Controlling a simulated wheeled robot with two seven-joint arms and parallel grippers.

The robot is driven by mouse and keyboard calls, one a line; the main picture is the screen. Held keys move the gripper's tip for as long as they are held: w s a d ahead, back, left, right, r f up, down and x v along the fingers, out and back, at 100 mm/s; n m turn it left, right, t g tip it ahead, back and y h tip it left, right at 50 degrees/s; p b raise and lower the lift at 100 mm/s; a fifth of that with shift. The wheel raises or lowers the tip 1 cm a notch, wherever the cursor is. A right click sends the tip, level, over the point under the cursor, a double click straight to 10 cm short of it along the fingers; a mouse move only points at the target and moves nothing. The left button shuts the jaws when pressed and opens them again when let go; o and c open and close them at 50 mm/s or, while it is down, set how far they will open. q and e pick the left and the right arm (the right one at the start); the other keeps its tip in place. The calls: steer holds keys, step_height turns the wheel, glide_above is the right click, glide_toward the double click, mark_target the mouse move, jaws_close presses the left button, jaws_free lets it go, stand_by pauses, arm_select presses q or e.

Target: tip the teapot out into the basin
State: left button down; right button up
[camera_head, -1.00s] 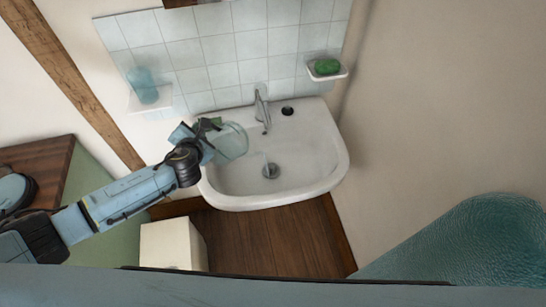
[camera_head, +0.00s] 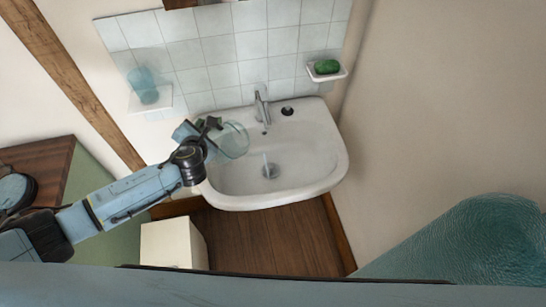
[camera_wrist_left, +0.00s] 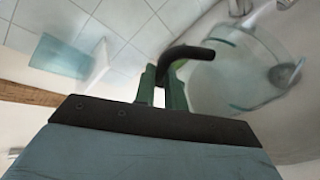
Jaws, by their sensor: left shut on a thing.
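The teapot (camera_head: 234,141) is clear glass with a faint green tint, so its outline is hard to read. It is held over the left part of the white basin (camera_head: 322,178). My left gripper (camera_head: 207,133) is shut on its dark handle, at the basin's left rim. In the left wrist view the black curved handle (camera_wrist_left: 188,52) sits between the green fingers (camera_wrist_left: 162,92). The glass body (camera_wrist_left: 232,38) shows there to the right, over the basin and its drain. I cannot make out the spout or any liquid. My right gripper is not in view.
The tap (camera_head: 262,108) stands at the basin's back, close to the teapot. A shelf with a blue-green cup (camera_head: 144,86) is on the tiled wall at left. A green soap (camera_head: 327,67) lies on a dish at right. The basin's right half is clear.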

arm_select(q)
steer(key=shift+d+r+m+y, duration=0.3)
steer(key=shift+d+r, duration=0.15)
steer(key=shift+r, duration=0.2)
steer(key=shift+d+r+m+y+p, duration=0.3)
steer(key=shift+d+r+m+p, duration=0.1)
steer(key=shift+d+r, duration=0.6)
stand_by(0.5)
steer(key=shift+d+r, duration=0.1)
steer(key=shift+d, duration=0.05)
steer(key=shift+w+d+r+p, duration=0.1)
steer(key=shift+d+r+p, duration=0.15)
steer(key=shift+p, duration=0.05)
steer(key=shift+a+f+b, duration=0.25)
steer(key=shift+f+b, duration=0.2)
steer(key=shift+b, duration=0.15)
steer(key=a+f, duration=0.1)
steer(key=a+f+n, duration=0.1)
steer(key=a, duration=0.1)
steer(key=shift+f, duration=0.25)
steer(key=a+f+n+h+b, duration=0.6)
steer(key=a+f+n+b, duration=0.1)
steer(key=a+f+b, duration=0.3)
steer(key=shift+a+b, duration=0.75)
